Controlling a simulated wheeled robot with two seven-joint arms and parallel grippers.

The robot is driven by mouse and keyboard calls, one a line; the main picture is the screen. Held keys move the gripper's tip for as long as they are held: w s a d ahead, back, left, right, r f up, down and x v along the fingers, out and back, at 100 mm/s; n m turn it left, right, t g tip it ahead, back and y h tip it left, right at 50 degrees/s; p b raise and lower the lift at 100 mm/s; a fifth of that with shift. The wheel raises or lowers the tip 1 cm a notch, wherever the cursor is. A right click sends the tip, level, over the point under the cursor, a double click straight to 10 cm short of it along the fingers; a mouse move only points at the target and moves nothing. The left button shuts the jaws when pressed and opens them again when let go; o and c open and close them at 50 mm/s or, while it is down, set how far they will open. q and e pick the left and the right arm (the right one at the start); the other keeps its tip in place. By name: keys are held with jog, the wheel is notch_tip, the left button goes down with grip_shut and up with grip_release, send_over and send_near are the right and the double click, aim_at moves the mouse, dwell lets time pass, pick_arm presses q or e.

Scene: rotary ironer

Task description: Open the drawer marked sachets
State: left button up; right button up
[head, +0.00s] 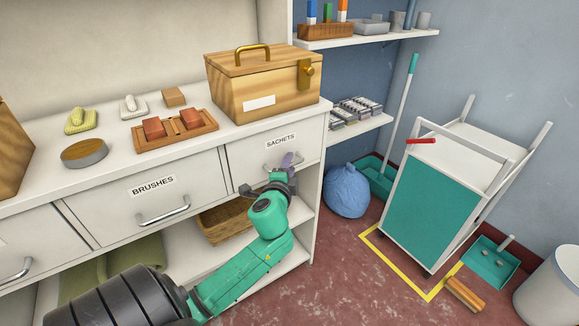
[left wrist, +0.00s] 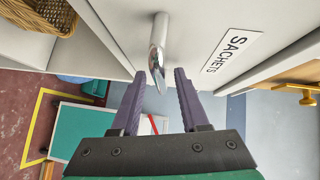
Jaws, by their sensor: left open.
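The drawer marked SACHETS (head: 245,152) is the right-hand drawer under the counter, and it looks shut. Its label (head: 281,140) is above my left gripper (head: 288,164), which is at the drawer front and hides most of the handle. In the left wrist view, the chrome handle (left wrist: 157,50) stands out from the drawer front, near the SACHETS label (left wrist: 232,50). My left gripper (left wrist: 158,80) is open there, with one purple finger on each side of the handle's end. Gaps show between handle and fingers. My right gripper is not in view.
The BRUSHES drawer (head: 150,200) is to the left. A wooden box (head: 260,85) with a brass handle and a brick tray (head: 175,135) stand on the counter. A wicker basket (head: 225,222) is on the shelf below. A green-sided cart (head: 435,205) stands to the right.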

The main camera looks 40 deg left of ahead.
pick_arm(q)
jog(key=shift+c, duration=0.3)
grip_shut()
dwell(1.2)
